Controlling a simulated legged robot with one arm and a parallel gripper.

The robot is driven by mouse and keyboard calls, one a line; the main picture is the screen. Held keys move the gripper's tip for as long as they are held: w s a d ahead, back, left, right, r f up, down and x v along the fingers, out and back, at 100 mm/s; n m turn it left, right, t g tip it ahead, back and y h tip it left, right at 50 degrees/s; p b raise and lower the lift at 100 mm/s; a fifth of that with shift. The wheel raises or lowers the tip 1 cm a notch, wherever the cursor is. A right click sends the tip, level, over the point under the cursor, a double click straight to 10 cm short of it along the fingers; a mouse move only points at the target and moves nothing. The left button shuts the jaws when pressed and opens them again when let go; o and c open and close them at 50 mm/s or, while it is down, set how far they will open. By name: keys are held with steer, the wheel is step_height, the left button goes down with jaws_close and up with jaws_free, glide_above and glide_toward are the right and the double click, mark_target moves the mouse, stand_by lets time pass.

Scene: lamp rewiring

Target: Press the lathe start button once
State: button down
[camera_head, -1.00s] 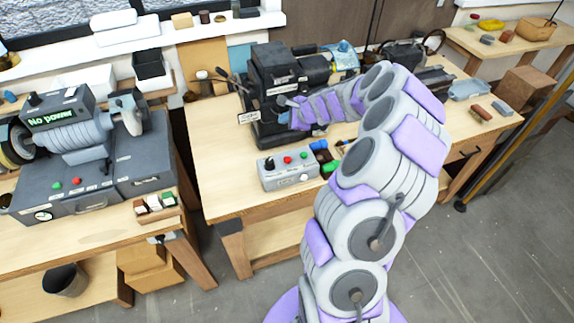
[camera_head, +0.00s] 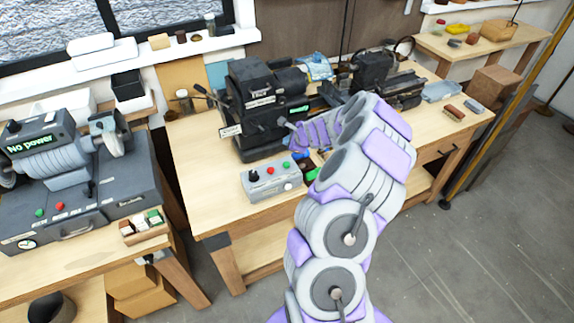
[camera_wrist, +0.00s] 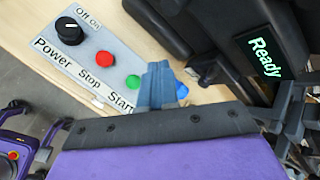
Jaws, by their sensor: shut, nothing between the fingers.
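The grey control box (camera_head: 272,182) sits on the workbench in front of the dark lathe (camera_head: 262,105). In the wrist view, its sloping panel has a black Power knob (camera_wrist: 68,30), a red Stop button (camera_wrist: 105,58) and a green Start button (camera_wrist: 132,81). The lathe display (camera_wrist: 264,58) reads "Ready". My gripper (camera_wrist: 158,72) is shut and empty, its blue-grey fingertips just right of the Start button in the wrist view. The button is mostly visible; I cannot tell whether the tips touch it. In the head view, my gripper (camera_head: 298,140) is small, between box and lathe.
Small coloured parts, including a green piece (camera_head: 312,174), lie right of the box, close to my arm. A second bench on the left holds a machine showing "No power" (camera_head: 30,143). The bench surface left of the box (camera_head: 205,185) is clear.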

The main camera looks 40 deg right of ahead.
steer(key=b, duration=0.6)
glide_above(288, 165)
step_height(288, 165, down, 7)
steer(key=shift+a+r, duration=0.1)
steer(key=shift+f+b, duration=0.4)
steer(key=shift+f, duration=0.25)
